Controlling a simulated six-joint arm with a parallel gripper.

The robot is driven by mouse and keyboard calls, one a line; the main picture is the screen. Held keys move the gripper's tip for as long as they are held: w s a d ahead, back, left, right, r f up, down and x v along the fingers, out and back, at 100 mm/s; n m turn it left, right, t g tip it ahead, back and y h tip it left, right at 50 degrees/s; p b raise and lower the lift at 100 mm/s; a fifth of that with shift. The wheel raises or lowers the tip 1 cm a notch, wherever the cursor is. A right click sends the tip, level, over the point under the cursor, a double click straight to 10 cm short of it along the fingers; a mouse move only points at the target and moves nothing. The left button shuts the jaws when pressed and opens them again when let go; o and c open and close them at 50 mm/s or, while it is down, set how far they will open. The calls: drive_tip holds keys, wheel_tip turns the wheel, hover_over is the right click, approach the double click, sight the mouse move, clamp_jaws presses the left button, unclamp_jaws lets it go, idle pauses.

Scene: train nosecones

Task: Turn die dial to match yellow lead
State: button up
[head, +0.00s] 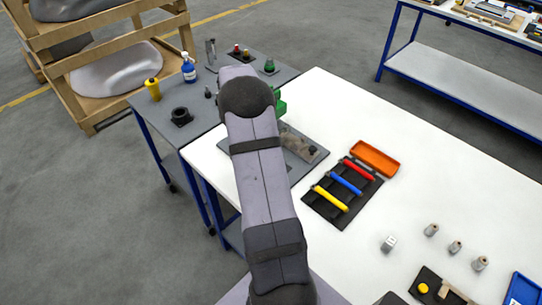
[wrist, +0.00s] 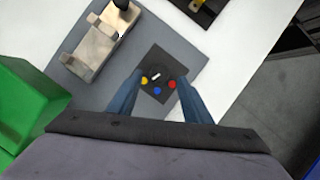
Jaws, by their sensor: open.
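The die dial (wrist: 157,77) is a dark round knob on a black square plate, with a short slanted white mark on top. Yellow, blue and red dots lie along its near side. Which end of the mark is the pointer, I cannot tell. My gripper (wrist: 160,85) is open in the wrist view, its two blue fingers on either side of the dial. Whether they touch it, I cannot tell. In the head view my arm hides the dial and gripper. A yellow stick (head: 331,198) lies in a black rack (head: 344,214) beside blue and red ones.
A metal block (wrist: 92,48) stands on the grey mat (wrist: 60,80) left of the dial. A green object (wrist: 30,105) is close on the left. An orange tray (head: 375,158) lies behind the rack.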

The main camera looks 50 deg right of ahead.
drive_tip(key=shift+p+x, duration=0.3)
drive_tip(key=shift+x, duration=1.05)
drive_tip(key=c, duration=1.1)
drive_tip(key=shift+o, duration=0.2)
drive_tip(key=shift+d+m+y+p, duration=0.15)
drive_tip(key=shift+m+y+p, duration=0.35)
drive_tip(key=shift+m, duration=1)
drive_tip(key=o, duration=1.1)
drive_tip(key=shift+c, duration=0.2)
drive_tip(key=shift+w+r, duration=0.1)
